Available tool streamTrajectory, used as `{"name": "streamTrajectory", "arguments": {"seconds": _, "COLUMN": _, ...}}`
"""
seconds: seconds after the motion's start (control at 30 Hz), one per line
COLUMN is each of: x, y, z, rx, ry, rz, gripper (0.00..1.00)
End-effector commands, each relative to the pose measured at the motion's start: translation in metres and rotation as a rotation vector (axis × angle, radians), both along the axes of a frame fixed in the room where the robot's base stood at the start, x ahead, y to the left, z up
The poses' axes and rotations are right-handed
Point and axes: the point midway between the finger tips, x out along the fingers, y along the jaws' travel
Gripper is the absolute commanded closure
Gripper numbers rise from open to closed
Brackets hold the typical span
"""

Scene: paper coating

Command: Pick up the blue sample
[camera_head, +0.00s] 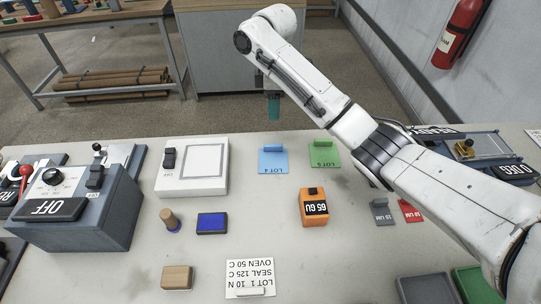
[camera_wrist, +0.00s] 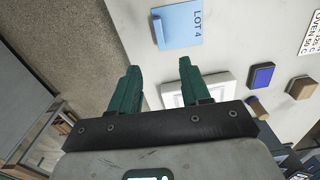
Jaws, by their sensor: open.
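The blue sample (camera_head: 273,162) is a flat light-blue card marked LOT 4 with a small raised tab at its far edge. It lies on the table near the far edge, left of the green card. The blue sample also shows at the top of the wrist view (camera_wrist: 180,30), beyond my fingertips. My gripper (camera_head: 273,108) has green fingers and appears just above the blue sample in the head picture, apart from it. In the wrist view my gripper (camera_wrist: 160,68) is open with nothing between its fingers.
A green LOT 5 card (camera_head: 324,154) lies right of the blue sample. A white framed device (camera_head: 215,145) stands to its left. An orange 65 GU block (camera_head: 314,209) and a blue pad (camera_head: 212,223) stand nearer. The table between these is bare.

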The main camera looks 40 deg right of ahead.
Motion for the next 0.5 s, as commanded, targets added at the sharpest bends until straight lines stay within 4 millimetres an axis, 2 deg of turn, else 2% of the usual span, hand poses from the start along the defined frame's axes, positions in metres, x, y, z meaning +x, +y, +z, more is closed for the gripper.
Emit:
{"name": "streamTrajectory", "arguments": {"seconds": 0.03, "x": 0.0, "y": 0.0, "z": -0.011, "rx": 0.0, "ry": 0.0, "rz": 0.0, "gripper": 0.53}}
{"name": "streamTrajectory", "arguments": {"seconds": 0.2, "x": 0.0, "y": 0.0, "z": -0.031, "rx": 0.0, "ry": 0.0, "rz": 0.0, "gripper": 0.53}}
{"name": "streamTrajectory", "arguments": {"seconds": 0.5, "x": 0.0, "y": 0.0, "z": -0.052, "rx": 0.001, "ry": 0.001, "rz": 0.0, "gripper": 0.53}}
